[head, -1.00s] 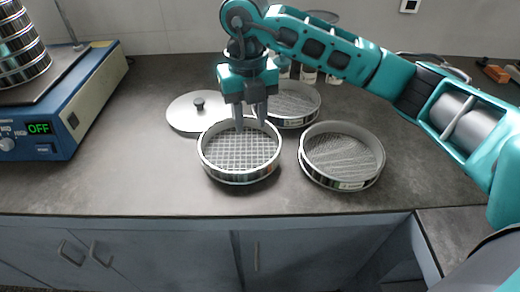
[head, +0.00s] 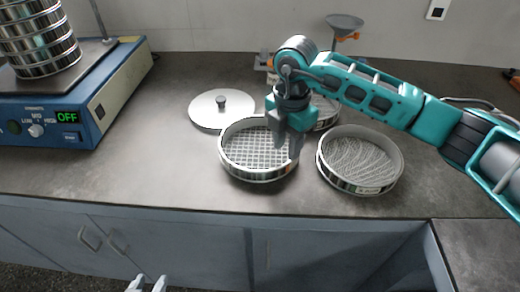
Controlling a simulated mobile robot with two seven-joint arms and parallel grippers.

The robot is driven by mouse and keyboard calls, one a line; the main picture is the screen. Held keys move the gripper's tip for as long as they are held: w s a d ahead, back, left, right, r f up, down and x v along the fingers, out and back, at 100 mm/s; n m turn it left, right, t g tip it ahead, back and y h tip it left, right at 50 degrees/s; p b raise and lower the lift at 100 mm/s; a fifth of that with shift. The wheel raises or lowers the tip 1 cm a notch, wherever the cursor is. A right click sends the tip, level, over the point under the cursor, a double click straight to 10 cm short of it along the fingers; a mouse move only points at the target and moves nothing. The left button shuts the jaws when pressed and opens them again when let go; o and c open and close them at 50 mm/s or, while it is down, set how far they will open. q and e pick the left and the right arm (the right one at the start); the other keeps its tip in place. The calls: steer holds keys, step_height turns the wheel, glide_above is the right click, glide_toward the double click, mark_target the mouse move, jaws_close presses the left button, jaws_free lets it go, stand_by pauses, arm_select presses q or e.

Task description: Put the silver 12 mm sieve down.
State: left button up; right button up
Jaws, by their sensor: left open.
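The silver sieve with the coarsest grid (head: 240,172), apparently the 12 mm one, sits flat on the bench, left of another silver sieve. Its size label cannot be read. My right gripper (head: 287,150) points down at its right rim, with its fingers apart. One finger is over the mesh side and the other by the rim; whether either touches cannot be told. My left gripper (head: 147,285) shows only its pale fingertips at the bottom edge, open and empty, in front of the bench.
A finer-mesh sieve (head: 360,165) stands close on the right. Another sieve (head: 325,110) is partly hidden behind my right arm. A lid with a knob (head: 221,108) lies behind left. The blue shaker (head: 90,115), reading OFF, carries a sieve stack (head: 38,40). The bench front-left is clear.

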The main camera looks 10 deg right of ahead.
mark_target(288, 162)
steer(key=shift+d+f, duration=0.15)
steer(key=shift+f, duration=1.4)
steer(key=shift+d+f, duration=0.1)
steer(key=shift+f, duration=1.4)
steer(key=shift+s, duration=0.1)
steer(key=shift+c, duration=0.4)
jaws_close()
